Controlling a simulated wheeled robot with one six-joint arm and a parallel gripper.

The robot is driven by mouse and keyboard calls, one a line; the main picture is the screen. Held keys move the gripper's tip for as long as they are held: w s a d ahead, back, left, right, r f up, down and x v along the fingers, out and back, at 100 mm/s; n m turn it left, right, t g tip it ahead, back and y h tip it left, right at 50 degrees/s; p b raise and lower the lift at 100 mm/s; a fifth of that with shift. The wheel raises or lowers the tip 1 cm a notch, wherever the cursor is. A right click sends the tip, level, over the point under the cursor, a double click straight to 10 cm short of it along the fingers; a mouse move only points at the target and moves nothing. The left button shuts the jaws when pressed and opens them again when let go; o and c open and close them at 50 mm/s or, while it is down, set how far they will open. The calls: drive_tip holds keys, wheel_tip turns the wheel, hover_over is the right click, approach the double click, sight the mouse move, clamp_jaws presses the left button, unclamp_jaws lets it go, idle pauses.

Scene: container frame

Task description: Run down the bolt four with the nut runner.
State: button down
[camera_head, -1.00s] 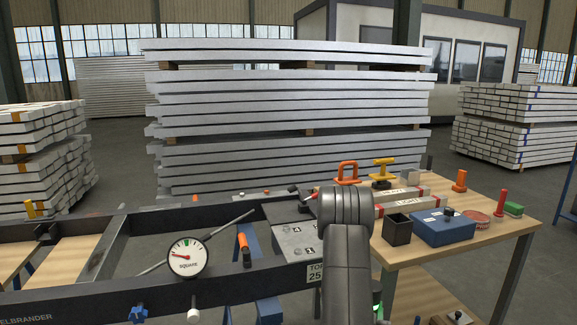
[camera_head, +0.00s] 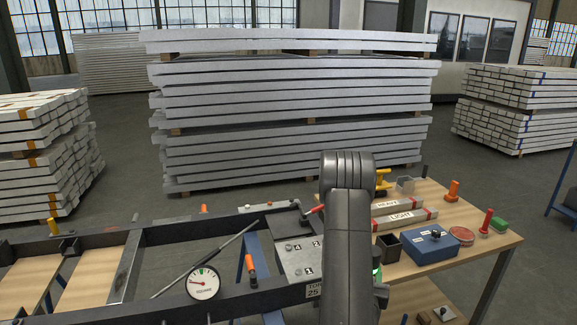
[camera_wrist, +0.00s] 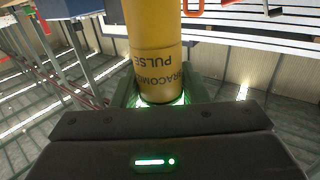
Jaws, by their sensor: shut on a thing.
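My gripper (camera_wrist: 160,98) is shut on a yellow cylindrical tool body with dark lettering ending in "PULSE", which looks like the nut runner (camera_wrist: 155,45). The tool's far end runs out of the top of the wrist view. In the head view my arm hides the gripper and the tool. A grey corner plate (camera_head: 294,268) on the dark frame bears stamped numbers; 4, 2 and 1 are readable. Bolt four (camera_head: 289,248) looks like a small round head beside the 4. My arm covers the plate's right side.
An orange-handled clamp (camera_head: 251,265) stands beside the plate. The bench right of my arm holds HEAVY and LIGHT bars (camera_head: 404,220), a dark cup (camera_head: 388,245) and a blue box (camera_head: 430,248).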

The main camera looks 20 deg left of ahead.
wheel_tip(320, 180, up, 5)
drive_tip(key=p, duration=0.3)
drive_tip(key=w+a+r+n+g+y, duration=0.1)
drive_tip(key=a+r+n+g+y, duration=0.5)
drive_tip(key=a+r+n+y, duration=0.3)
drive_tip(key=a+r+y, duration=0.4)
drive_tip(key=a, duration=0.3)
drive_tip(key=shift+w+a+r+n+y, duration=0.2)
drive_tip(key=shift+w+r+n+y, duration=0.1)
drive_tip(key=shift+w+n, duration=0.1)
drive_tip(key=shift+r, duration=0.1)
